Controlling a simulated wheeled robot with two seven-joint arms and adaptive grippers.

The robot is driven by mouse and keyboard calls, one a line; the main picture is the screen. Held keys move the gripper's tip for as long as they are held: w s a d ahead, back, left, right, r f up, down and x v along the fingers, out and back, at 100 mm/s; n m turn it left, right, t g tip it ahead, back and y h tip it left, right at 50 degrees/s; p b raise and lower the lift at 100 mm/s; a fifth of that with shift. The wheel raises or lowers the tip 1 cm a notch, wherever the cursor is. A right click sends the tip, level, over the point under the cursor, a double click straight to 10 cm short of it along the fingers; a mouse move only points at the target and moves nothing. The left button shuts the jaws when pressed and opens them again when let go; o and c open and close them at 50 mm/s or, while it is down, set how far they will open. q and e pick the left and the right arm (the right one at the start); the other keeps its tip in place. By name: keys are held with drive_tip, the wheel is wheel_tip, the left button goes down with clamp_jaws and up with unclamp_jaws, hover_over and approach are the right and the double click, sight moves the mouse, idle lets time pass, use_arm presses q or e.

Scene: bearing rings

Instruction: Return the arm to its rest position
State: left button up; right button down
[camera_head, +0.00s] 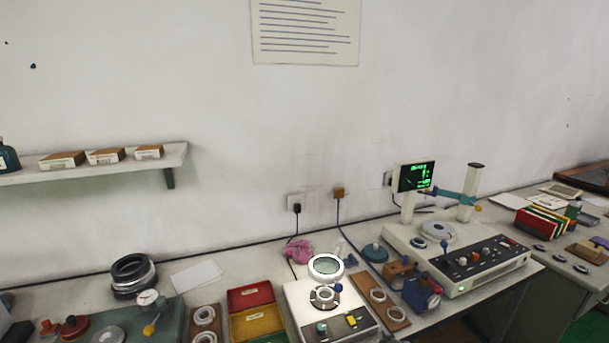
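Neither my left gripper nor my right gripper shows in the head view, and no arm is in the picture. Bearing rings lie on a brown board (375,290) right of the white device in the front middle. More rings (204,318) sit on another brown board to the left of the coloured bins. A ring (323,295) rests on the white device (298,296), under a round lit magnifier (326,267).
A long workbench (243,270) runs along the wall. A measuring machine (485,268) with a green-lit screen (416,176) stands at the right. Red and yellow bins (251,296) and a stack of black rings (133,277) stand at the left. A shelf (120,166) juts from the wall.

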drive_tip(key=s+d+f+m+g+y, duration=0.1)
drive_tip(key=s+f+m+g, duration=0.1)
drive_tip(key=s+f+g, duration=0.45)
drive_tip(key=s+d+f+m+g, duration=0.1)
drive_tip(key=s+f+g, duration=0.15)
drive_tip(key=s, duration=0.75)
drive_tip(key=s+f, duration=0.3)
drive_tip(key=f, duration=3.1)
drive_tip(key=s+d+f, duration=0.2)
drive_tip(key=s+f, duration=0.7)
drive_tip(key=s, duration=0.2)
drive_tip(key=s+d+f+g, duration=0.1)
drive_tip(key=s+d+f, duration=0.1)
drive_tip(key=s+f, duration=0.8)
drive_tip(key=shift+s+f, duration=0.25)
drive_tip(key=shift+s, duration=0.3)
drive_tip(key=shift+f, duration=0.15)
